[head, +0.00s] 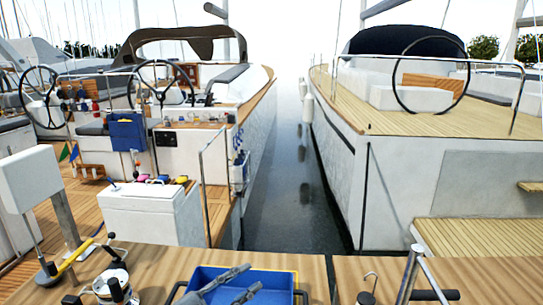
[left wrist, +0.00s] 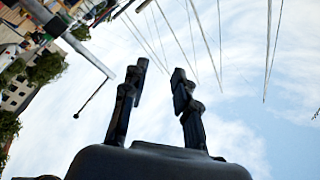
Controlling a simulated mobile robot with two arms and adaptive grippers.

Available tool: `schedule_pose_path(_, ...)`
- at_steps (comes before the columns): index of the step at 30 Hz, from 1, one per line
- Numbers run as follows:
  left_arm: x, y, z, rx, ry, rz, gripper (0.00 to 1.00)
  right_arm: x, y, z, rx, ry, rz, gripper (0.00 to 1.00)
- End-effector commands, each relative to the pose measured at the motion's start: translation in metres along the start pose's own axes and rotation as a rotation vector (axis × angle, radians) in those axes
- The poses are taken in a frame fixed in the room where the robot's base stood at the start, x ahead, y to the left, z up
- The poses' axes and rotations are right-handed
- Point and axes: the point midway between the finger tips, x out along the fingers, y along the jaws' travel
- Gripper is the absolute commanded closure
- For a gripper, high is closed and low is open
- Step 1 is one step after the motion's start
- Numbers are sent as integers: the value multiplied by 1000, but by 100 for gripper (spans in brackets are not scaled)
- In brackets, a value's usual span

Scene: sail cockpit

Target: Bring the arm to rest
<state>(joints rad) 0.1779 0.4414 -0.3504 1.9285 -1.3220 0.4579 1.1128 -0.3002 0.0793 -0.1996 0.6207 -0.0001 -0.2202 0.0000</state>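My left gripper (head: 256,276) shows at the bottom middle of the head view, with two dark grey fingers apart. It is in front of a blue tray (head: 282,279) on the wooden ledge, as seen from the head. I cannot tell its height above the tray. In the left wrist view, the gripper (left wrist: 160,72) is open, with nothing between its fingers and sky behind them. My right gripper is in neither view.
A hook on a dark base (head: 366,295) and metal rail (head: 410,270) stand right. A white box (head: 150,215) is beyond the ledge. Water (head: 290,190) separates two boats.

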Motion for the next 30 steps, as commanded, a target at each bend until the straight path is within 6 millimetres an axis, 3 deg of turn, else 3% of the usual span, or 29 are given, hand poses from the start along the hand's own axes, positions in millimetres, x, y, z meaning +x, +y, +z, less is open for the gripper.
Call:
schedule_pose_path(2, -12, -23, -2, -62, -37, -196, 71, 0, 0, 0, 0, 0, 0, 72)
schedule_pose_path(6, -53, -53, 20, -183, -206, -494, 71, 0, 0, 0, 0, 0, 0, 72)
schedule_pose_path(8, -76, -56, 36, -244, -313, -592, 71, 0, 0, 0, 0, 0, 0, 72)
schedule_pose_path(11, -119, -45, 66, -358, -524, -709, 71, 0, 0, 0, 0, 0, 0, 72)
schedule_pose_path(15, -183, 4, 99, -536, -865, -752, 71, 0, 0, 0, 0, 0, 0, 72)
schedule_pose_path(19, -234, 70, 107, -698, -1163, -669, 71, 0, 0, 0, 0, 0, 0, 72)
schedule_pose_path(24, -277, 142, 90, -857, -1419, -483, 71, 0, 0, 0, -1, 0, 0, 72)
schedule_pose_path(30, -308, 203, 54, -990, -1595, -245, 71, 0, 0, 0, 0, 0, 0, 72)
